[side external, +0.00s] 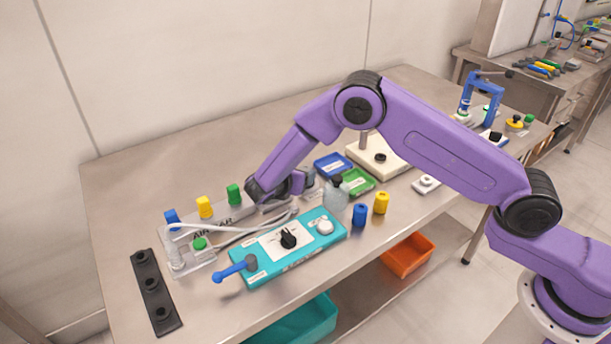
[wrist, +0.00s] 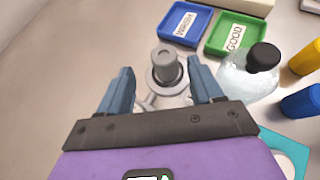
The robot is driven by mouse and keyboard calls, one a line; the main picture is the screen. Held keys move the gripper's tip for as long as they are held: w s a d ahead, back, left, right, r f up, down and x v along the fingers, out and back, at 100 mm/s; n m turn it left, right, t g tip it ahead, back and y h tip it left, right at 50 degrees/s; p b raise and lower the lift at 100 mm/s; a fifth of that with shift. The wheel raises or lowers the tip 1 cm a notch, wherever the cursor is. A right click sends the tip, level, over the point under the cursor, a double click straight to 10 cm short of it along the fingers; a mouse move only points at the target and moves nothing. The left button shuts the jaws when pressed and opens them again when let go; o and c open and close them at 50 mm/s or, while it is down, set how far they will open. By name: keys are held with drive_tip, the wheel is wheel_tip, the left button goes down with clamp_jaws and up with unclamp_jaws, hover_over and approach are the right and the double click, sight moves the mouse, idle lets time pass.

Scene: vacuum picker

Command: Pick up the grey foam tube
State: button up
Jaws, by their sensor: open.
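The grey foam tube (wrist: 166,66) stands upright on a round metallic base in the wrist view. It appears ahead of my gripper (wrist: 160,78), in line with the gap between the two blue-grey fingers. The fingers are apart and nothing is held between them. In the side external view my gripper (side external: 290,186) is low over the back part of the table, and the arm hides much of what is around it. I cannot clearly make out the tube in that view.
A blue tray (side external: 332,163) and a green tray (side external: 357,181) lie beyond the tube. A clear bottle with a black cap (side external: 336,194) stands close on the right. A teal control box (side external: 270,262) and hoses lie in front. Blue (side external: 360,215) and yellow (side external: 381,203) cylinders stand nearby.

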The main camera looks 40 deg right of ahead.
sight(305, 168)
drive_tip(key=x, duration=0.4)
drive_tip(key=shift+s+d+r, duration=0.15)
drive_tip(key=shift+s+d, duration=0.1)
drive_tip(key=shift+d, duration=0.05)
drive_tip(key=shift+w+d+f, duration=0.25)
drive_tip(key=shift+w+d, duration=0.05)
drive_tip(key=shift+d, duration=0.1)
drive_tip(key=c, duration=1.1)
